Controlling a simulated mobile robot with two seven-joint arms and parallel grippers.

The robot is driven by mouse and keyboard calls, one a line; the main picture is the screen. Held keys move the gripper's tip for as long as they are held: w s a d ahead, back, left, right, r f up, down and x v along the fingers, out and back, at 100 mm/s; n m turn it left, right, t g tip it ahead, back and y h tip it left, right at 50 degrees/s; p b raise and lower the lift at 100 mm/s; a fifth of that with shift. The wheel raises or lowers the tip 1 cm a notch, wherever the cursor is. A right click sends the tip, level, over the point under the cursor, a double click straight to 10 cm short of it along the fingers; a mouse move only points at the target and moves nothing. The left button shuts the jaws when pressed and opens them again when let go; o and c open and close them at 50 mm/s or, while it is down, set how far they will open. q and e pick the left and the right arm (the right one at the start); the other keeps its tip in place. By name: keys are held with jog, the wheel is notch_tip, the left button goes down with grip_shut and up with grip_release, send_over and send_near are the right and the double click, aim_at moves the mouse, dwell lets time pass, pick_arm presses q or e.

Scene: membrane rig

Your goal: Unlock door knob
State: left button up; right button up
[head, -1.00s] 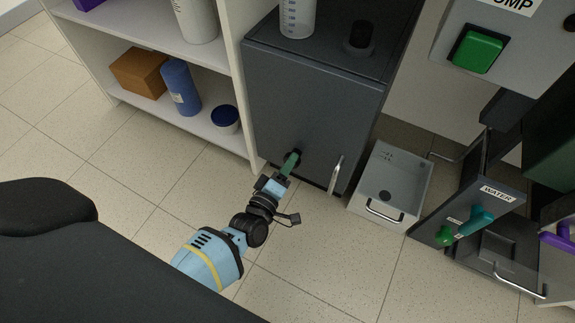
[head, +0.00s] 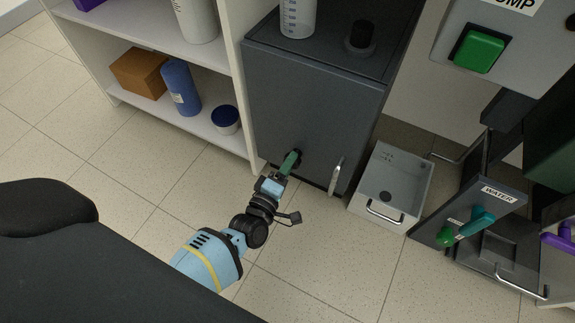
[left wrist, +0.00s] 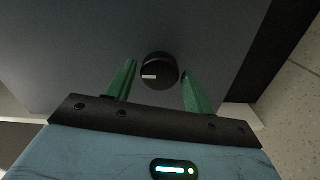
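The door knob (left wrist: 159,71) is a round black knob with a white mark on its face, set on the dark grey cabinet door (head: 305,110). The mark lies close to horizontal in the left wrist view. My left gripper (left wrist: 157,70) is open, with one green finger on each side of the knob and a visible gap to each. In the head view the left gripper (head: 291,161) is at the lower part of the door, and its fingers partly hide the knob. The door is shut, with a silver vertical handle (head: 336,176) to the right. My right gripper is not in view.
A white shelf (head: 200,125) with a brown box (head: 139,72), a blue bottle (head: 181,88) and a jar (head: 225,119) stands left of the cabinet. The floor in front is clear.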

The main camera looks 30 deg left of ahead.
pick_arm(q)
jog(key=shift+o, duration=0.9)
jog(key=s+p, duration=0.3)
jog(key=s, duration=0.4)
jog(key=shift+s+a, duration=0.15)
jog(key=shift+s, duration=0.25)
